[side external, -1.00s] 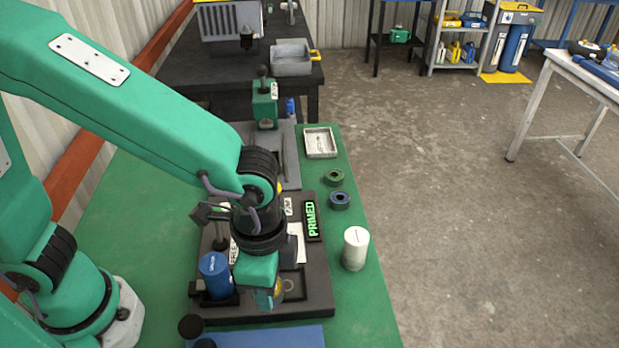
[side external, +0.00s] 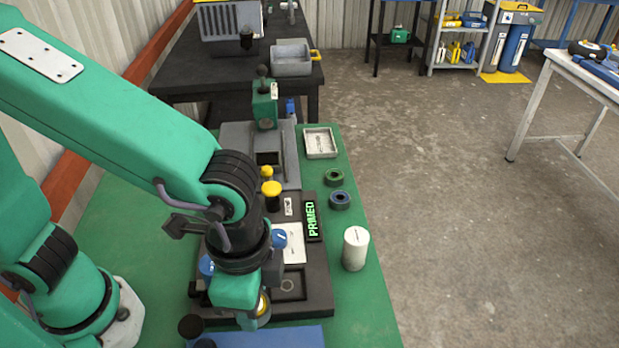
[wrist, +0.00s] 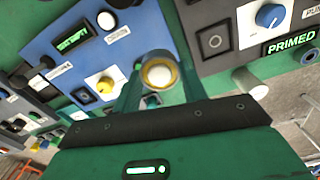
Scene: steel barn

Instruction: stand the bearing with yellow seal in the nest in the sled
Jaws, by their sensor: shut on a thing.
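The bearing with yellow seal shows in the wrist view (wrist: 160,75) between my fingers, its yellow ring around a pale centre. My gripper (wrist: 158,88) is shut on it. In the side view my gripper (side external: 253,316) holds the bearing (side external: 264,304) over the front part of a dark panel (side external: 318,290). Beside it, that panel has a square recess with a ring mark (side external: 290,285). I cannot tell which part is the sled or its nest; my arm hides part of the panel.
A green-ringed bearing (side external: 334,178) and a blue-ringed bearing (side external: 340,200) lie on the green bench, near a white cylinder (side external: 355,248) and a metal tray (side external: 320,142). A yellow knob (side external: 271,190) stands behind my wrist. A blue panel (side external: 265,337) lies in front.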

